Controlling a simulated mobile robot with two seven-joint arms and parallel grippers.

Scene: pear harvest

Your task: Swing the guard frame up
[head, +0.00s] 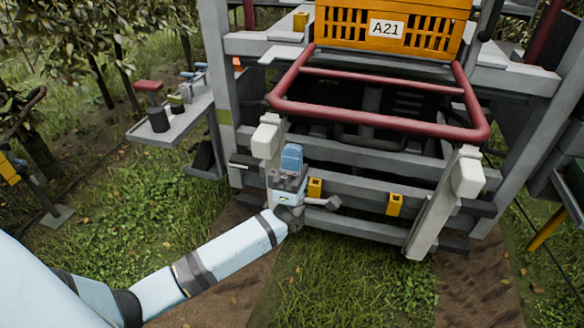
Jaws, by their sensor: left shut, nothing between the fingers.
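The guard frame is a dark red tubular loop (380,121) in the head view, on the front of the grey machine below the orange crate. It slopes out towards me, with its front bar in front of the dark opening. My left gripper (291,160) is below the frame's left front corner, in front of the lower left of the machine. It is shut and empty, with a visible gap to the red bar. The details of its fingertips are small. My right gripper is not in view.
An orange crate (390,28) marked A21 stands above the frame. White blocks top the left post (266,141) and right post (467,178). A grey side shelf (181,118) with small tools juts out left. Grass is open at lower left.

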